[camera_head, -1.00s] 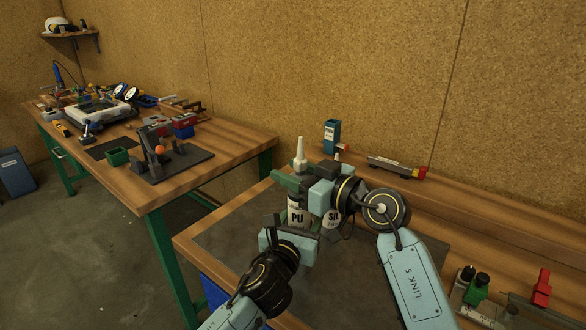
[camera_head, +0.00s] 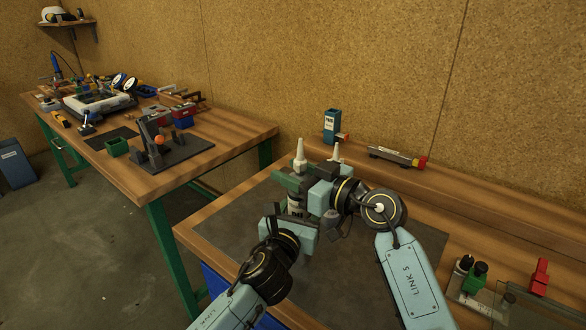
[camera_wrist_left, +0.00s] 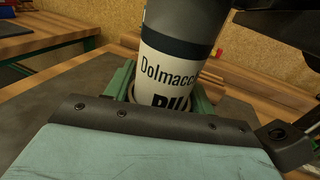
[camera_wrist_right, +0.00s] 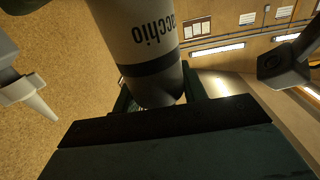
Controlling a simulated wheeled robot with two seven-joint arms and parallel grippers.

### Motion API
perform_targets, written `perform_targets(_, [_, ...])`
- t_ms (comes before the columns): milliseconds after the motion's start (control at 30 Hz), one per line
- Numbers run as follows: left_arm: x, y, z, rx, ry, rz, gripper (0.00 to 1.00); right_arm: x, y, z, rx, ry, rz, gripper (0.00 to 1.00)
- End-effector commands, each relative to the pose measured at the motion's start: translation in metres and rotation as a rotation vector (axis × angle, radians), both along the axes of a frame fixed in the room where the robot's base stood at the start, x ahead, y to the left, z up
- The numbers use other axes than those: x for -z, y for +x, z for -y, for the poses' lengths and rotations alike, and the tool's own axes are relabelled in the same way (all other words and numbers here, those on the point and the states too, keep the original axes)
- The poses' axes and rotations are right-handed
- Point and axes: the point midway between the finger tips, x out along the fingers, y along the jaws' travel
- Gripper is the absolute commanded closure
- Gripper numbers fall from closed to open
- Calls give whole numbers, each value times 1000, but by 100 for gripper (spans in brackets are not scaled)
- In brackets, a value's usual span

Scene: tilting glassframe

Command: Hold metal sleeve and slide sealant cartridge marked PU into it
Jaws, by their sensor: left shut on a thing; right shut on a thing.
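The PU cartridge stands upright, with its pale nozzle (camera_head: 300,152) and label (camera_head: 296,208) showing in the head view. My right gripper (camera_head: 300,182) is shut on its upper body; the cartridge body (camera_wrist_right: 140,45) fills the middle of the right wrist view. My left gripper (camera_head: 292,224) is lower, shut on the metal sleeve, which is mostly hidden by the jaws. In the left wrist view the cartridge (camera_wrist_left: 172,62) rises between the green fingers, its PU mark cut off at the bottom by a curved rim. How deep it sits is hidden.
A second cartridge's nozzle (camera_head: 336,152) shows close behind my right gripper. The dark mat (camera_head: 235,228) is bare at left.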

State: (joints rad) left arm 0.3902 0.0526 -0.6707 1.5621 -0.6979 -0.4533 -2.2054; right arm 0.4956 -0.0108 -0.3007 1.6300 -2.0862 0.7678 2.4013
Motion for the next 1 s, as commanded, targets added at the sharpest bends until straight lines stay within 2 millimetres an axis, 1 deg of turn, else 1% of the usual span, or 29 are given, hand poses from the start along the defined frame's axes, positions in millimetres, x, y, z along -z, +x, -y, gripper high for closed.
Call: perform_targets(1000, [1, 0, -1, -3, 2, -2, 71, 26, 0, 0, 0, 0, -1, 100])
